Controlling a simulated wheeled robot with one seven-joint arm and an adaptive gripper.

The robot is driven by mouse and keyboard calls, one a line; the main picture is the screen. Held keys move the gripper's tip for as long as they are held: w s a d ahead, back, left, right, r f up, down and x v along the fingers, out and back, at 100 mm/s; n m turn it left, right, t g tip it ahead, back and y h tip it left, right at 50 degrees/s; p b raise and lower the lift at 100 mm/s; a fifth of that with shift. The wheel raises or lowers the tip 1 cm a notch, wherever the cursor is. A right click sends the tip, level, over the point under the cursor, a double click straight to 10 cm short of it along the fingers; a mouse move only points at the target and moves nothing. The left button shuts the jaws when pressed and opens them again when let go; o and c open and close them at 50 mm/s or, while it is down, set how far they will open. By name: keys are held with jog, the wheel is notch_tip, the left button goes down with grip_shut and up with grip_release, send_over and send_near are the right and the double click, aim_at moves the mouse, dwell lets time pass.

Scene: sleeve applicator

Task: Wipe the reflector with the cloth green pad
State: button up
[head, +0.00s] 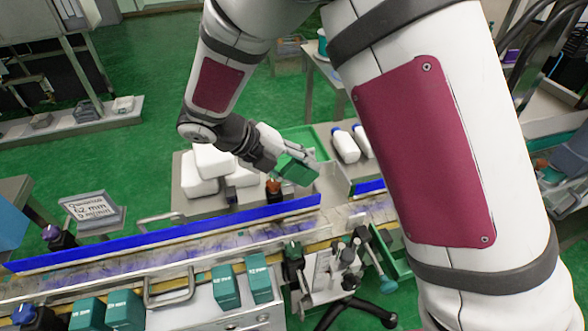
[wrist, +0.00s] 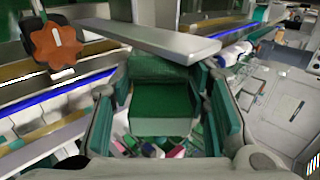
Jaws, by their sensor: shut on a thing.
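My gripper (head: 286,158) is shut on the cloth green pad (head: 298,171), above the far side of the conveyor in the head view. In the wrist view the pad (wrist: 161,112) sits as a green block between the two teal-lined fingers of my gripper (wrist: 163,95). A pale grey flat bar (wrist: 155,40) crosses just beyond the pad in the wrist view; I cannot tell whether they touch. I cannot tell for certain which thing is the reflector.
An orange star knob (wrist: 57,47) is at the upper left in the wrist view. The conveyor's blue rail (head: 170,235) runs below my gripper. White containers (head: 203,172) stand behind it. Teal boxes (head: 226,287) and black clamps (head: 350,255) stand at the front.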

jog(key=shift+w+d, duration=0.15)
jog(key=shift+d, duration=0.6)
jog(key=shift+w+d, duration=0.1)
jog(key=shift+d, duration=0.6)
jog(key=shift+p, duration=0.3)
jog(key=shift+a, duration=0.15)
jog(key=shift+s+a, duration=0.15)
jog(key=shift+a, duration=0.8)
jog(key=shift+s+a, duration=0.1)
jog(key=shift+a, duration=0.85)
jog(key=s+d+p, duration=0.1)
jog(key=s+p, duration=0.1)
jog(key=s, duration=0.4)
jog(key=shift+p, duration=0.4)
jog(key=shift+d, duration=0.15)
jog(key=shift+s+d+p, duration=0.15)
jog(key=shift+s+p, duration=0.2)
jog(key=shift+s, duration=0.4)
jog(key=shift+s+d+p, duration=0.1)
jog(key=shift+s+p, duration=0.2)
jog(key=shift+s, duration=0.4)
